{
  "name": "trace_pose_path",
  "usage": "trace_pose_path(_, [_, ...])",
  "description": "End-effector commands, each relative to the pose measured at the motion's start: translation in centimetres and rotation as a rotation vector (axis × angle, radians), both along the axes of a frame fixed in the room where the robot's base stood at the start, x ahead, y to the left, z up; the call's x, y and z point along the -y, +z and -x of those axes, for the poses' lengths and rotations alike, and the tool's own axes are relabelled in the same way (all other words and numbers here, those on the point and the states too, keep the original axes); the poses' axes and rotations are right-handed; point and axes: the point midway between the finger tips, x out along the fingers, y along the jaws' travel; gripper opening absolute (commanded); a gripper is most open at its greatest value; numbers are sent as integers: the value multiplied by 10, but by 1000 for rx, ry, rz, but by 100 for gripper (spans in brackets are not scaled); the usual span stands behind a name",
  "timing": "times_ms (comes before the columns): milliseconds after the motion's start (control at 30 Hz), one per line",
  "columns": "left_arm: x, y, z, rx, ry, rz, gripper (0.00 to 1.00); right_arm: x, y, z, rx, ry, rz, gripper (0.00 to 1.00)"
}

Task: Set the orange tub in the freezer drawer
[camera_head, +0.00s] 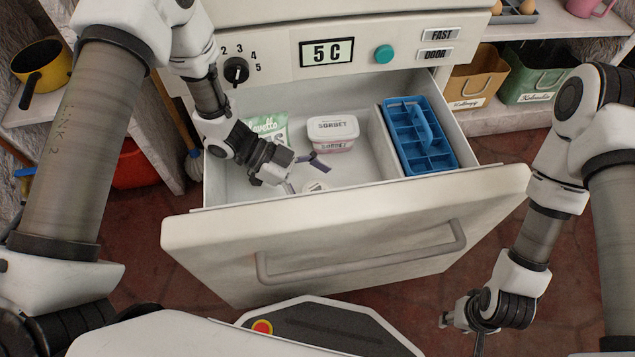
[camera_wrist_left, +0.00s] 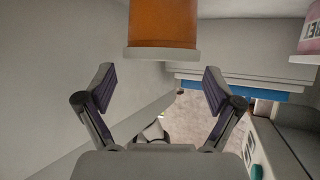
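The freezer drawer (camera_head: 240,238) is pulled open. The orange tub (camera_wrist_left: 163,22) shows in the left wrist view, upside down in that picture, with its pale lid towards the fingers. In the head view only a small round white lid (camera_head: 315,186), probably the tub's, shows inside the drawer behind its front panel. My left gripper (camera_head: 306,174) is low in the drawer beside that lid. Its fingers are spread and empty in the left wrist view (camera_wrist_left: 159,80), with the tub beyond the tips. My right gripper (camera_head: 476,328) hangs outside the drawer at lower right; its fingers are unclear.
The drawer also holds a white sorbet tub (camera_head: 332,130), a green-and-white bag (camera_head: 268,128) and a blue ice tray (camera_head: 418,140) behind a divider. The panel with a dial (camera_head: 236,70) is above. Shelves with bins (camera_head: 478,78) stand at right.

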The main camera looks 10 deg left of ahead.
Motion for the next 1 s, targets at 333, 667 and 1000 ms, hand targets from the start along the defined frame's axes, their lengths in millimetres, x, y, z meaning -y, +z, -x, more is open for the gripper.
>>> trace_pose_path(333, [0,5,0,1,0,0,95,0,1,0,0,0,0,40])
trace_pose_path(667, [-50,45,-4,1,6,3,95,0,32,0,0,0,0,40])
trace_pose_path(1000, [-66,48,-4,-1,0,0,95,0,35,0,0,0,0,40])
